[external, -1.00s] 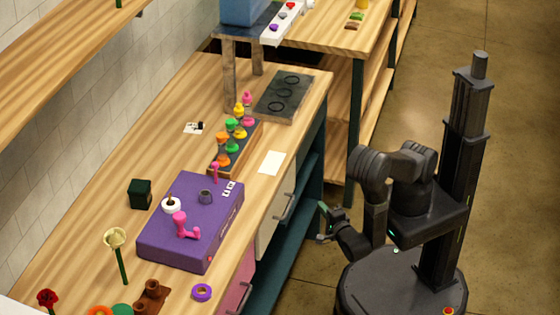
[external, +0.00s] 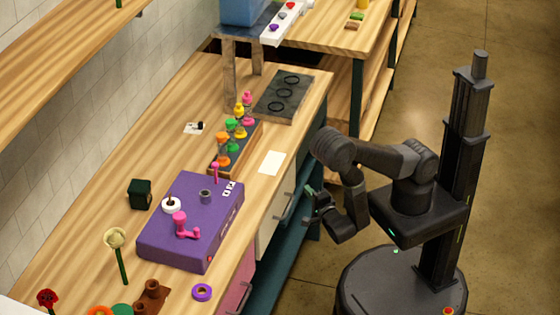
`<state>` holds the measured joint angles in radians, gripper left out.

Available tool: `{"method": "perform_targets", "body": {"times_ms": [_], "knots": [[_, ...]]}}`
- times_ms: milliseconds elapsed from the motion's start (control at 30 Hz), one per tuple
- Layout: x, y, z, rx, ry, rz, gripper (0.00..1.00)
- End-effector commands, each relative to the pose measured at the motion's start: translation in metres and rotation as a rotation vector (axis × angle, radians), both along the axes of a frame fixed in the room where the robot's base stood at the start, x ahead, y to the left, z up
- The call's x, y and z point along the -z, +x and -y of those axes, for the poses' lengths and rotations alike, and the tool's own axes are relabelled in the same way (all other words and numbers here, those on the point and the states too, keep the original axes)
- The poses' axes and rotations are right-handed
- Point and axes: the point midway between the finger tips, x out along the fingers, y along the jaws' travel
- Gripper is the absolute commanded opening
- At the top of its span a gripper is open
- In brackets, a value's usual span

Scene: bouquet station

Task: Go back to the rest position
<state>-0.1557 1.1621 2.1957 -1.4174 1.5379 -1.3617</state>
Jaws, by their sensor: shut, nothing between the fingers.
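My gripper (external: 309,197) hangs beside the front edge of the workbench (external: 105,195), in front of the drawers and clear of the bench top. Its fingers look shut and hold nothing. My arm is bent, with its elbow raised and the wrist hanging down. The fingers point left toward the bench front and are small in this view.
On the bench stand a purple box (external: 190,249) with a pink crank, a rack of coloured bottles (external: 235,145), a dark plate with rings (external: 285,97) and flowers (external: 115,240). Drawer handles (external: 283,207) stick out near my gripper. The floor (external: 500,200) at right is open.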

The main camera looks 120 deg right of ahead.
Motion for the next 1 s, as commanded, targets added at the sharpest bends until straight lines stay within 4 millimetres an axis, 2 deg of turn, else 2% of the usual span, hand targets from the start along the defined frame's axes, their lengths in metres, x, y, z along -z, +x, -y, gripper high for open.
{"method": "perform_targets", "body": {"times_ms": [200,400,800,1000], "knots": [[0.000,0.011,0.021,0.003,0.001,0.005,0.00],[0.000,0.024,0.032,0.001,0.001,0.005,0.00],[0.000,0.028,0.035,-0.001,0.001,0.004,0.00],[0.000,0.028,0.035,-0.001,0.002,0.005,0.39]]}}
